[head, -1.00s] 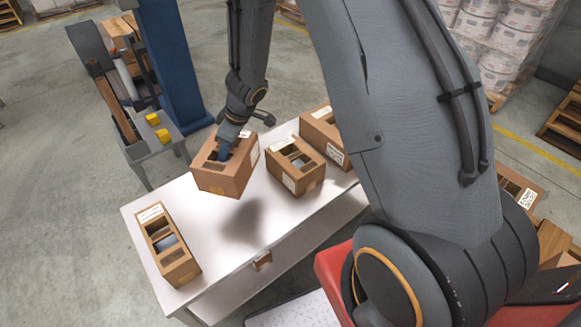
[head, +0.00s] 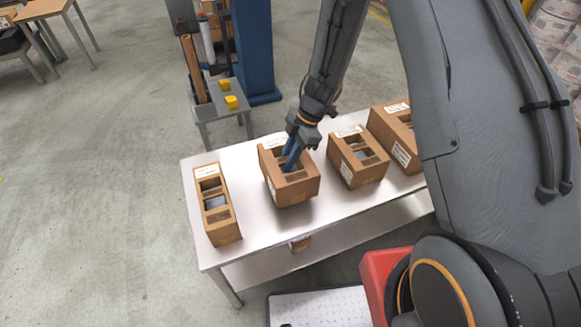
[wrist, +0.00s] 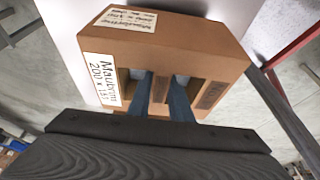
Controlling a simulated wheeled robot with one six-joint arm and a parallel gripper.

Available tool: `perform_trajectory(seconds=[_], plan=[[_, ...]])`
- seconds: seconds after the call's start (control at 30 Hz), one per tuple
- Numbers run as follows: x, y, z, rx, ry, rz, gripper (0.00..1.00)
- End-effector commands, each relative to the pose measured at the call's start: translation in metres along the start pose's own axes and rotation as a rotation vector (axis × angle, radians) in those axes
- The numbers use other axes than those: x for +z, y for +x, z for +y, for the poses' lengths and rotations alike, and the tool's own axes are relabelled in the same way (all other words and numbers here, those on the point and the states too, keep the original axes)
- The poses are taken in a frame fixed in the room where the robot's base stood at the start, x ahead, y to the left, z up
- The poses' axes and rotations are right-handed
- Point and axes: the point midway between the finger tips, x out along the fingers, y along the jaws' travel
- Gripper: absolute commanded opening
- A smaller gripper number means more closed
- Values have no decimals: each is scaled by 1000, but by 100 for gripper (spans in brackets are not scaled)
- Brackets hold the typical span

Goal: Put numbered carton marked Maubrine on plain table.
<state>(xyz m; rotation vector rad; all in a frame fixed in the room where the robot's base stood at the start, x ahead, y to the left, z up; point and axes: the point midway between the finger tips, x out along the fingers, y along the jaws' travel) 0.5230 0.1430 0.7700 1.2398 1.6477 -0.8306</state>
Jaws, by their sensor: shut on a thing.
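The carton marked Maubrine (head: 292,188) is brown, with openings in its top. Its white label (wrist: 101,79) reads Maubrine in the wrist view. My gripper (head: 290,163) points down into the top of this carton and is shut on it. In the wrist view, the blue fingers (wrist: 162,95) reach into two openings, one on each side of a cardboard strip. The carton is upright over the white table (head: 250,236), at or just above its top; I cannot tell whether it touches.
A narrow carton (head: 226,232) stands to the left, and other cartons (head: 362,178) (head: 394,136) stand to the right. A grey stand with yellow blocks (head: 232,102) and a blue column (head: 253,50) are behind. Wooden-topped tables (head: 45,8) stand at the far left on open floor.

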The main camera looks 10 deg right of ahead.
Motion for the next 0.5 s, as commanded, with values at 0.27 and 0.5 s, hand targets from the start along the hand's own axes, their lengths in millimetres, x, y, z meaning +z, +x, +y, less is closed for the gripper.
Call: perform_trajectory(seconds=[0.27, 0.5], plan=[[11, 28, -1, -1, 2, 0, 0], [17, 41, 0, 2, 1, 0, 0]])
